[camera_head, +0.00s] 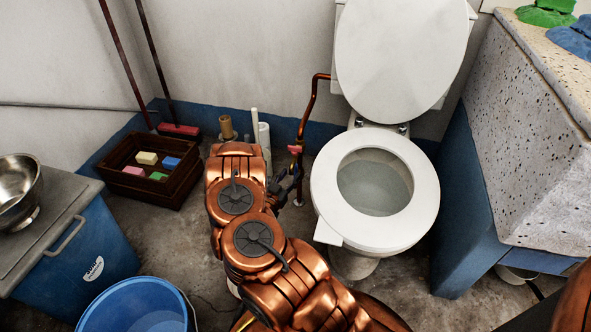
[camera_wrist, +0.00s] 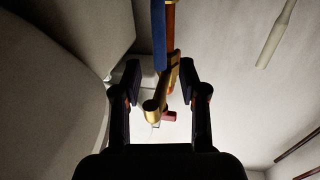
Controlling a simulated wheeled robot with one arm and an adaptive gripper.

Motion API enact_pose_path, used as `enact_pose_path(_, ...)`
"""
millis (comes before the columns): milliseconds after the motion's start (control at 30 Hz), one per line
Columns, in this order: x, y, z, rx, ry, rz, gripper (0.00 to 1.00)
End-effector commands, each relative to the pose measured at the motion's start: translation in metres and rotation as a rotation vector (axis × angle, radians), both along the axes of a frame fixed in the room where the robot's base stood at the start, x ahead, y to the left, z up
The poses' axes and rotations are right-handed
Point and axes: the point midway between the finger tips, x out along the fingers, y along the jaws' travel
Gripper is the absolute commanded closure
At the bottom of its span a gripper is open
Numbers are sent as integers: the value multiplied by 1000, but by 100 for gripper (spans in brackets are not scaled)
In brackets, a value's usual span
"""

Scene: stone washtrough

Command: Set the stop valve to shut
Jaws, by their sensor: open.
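The stop valve is on a copper pipe (camera_head: 305,105) left of the toilet. A small red part (camera_head: 295,150) shows on it in the head view, and my arm partly hides the rest. In the wrist view a brass valve body (camera_wrist: 156,105) lies between my fingers, with a red piece (camera_wrist: 168,116) beyond it. A long blue strip (camera_wrist: 159,35), which looks like the lever, runs alongside the copper pipe. My gripper (camera_wrist: 160,84) is open, with one finger on each side of the brass and gaps visible. In the head view my gripper (camera_head: 292,183) is small and dark.
The toilet (camera_head: 422,205) stands close right of the valve. A wooden crate (camera_head: 150,190) with coloured blocks, a brush and mop handles are at the left. A blue bucket (camera_head: 138,310) and blue chest (camera_head: 85,255) are at front left. The stone trough (camera_head: 535,150) is right.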

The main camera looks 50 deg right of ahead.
Motion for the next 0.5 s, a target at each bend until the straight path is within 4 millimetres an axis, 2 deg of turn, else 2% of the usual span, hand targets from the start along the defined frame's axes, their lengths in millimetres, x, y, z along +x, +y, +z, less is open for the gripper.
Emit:
enact_pose_path(300, 10, -37, -1, -2, -2, -2, 58)
enact_pose_path(500, 13, -48, -1, 1, 0, 0, 58)
